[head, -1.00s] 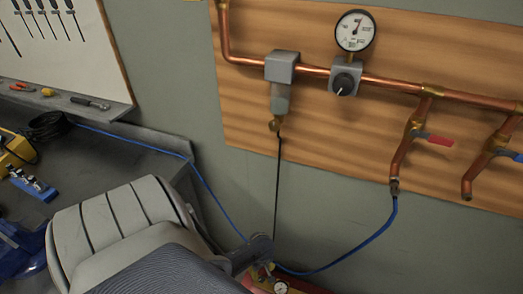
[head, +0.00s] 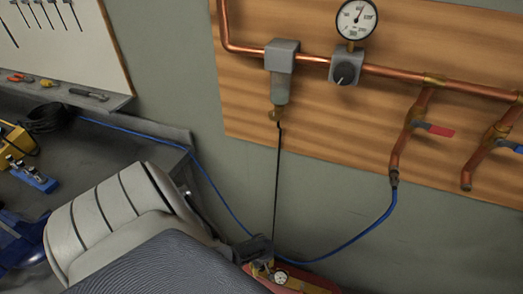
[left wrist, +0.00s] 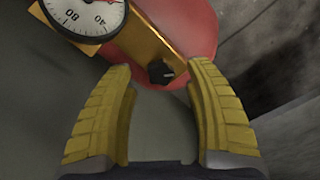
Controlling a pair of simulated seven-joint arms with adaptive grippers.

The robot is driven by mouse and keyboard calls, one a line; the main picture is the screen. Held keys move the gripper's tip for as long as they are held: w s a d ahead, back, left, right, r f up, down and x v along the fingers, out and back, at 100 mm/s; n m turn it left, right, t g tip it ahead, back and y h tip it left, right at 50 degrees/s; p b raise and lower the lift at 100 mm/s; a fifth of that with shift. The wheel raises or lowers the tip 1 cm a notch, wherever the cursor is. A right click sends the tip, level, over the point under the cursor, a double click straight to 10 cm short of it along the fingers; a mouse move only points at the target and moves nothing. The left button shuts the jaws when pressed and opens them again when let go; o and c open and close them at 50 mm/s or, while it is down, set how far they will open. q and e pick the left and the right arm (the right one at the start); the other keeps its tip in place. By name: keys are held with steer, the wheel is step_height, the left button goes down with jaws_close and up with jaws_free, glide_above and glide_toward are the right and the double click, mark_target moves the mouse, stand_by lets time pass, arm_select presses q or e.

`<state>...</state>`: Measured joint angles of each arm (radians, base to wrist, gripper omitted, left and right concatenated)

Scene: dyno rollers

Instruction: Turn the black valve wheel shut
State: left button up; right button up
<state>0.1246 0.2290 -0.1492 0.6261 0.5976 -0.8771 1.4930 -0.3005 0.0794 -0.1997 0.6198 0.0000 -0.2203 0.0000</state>
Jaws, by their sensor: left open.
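A small black knob (left wrist: 161,71), which looks like the black valve wheel, sits on a brass fitting (left wrist: 150,42) over a red tank (left wrist: 192,22) in the left wrist view. My left gripper (left wrist: 160,80) is open, its two yellow ridged fingers one on each side of the space just below the knob. Whether they touch it I cannot tell. In the head view my left gripper (head: 262,262) is low at the red tank (head: 312,285), and the knob is hidden behind it. My right gripper is not in view.
A white-faced gauge (left wrist: 88,12) sits beside the knob on the brass fitting. A blue hose (head: 355,238) runs from the tank to the copper pipes (head: 395,75) on the wooden board. A workbench (head: 110,155) with tools is at the left.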

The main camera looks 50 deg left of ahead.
arm_select(q)
steer(key=shift+f, duration=0.55)
steer(key=shift+f, duration=0.1)
steer(key=shift+c, duration=0.4)
jaws_close()
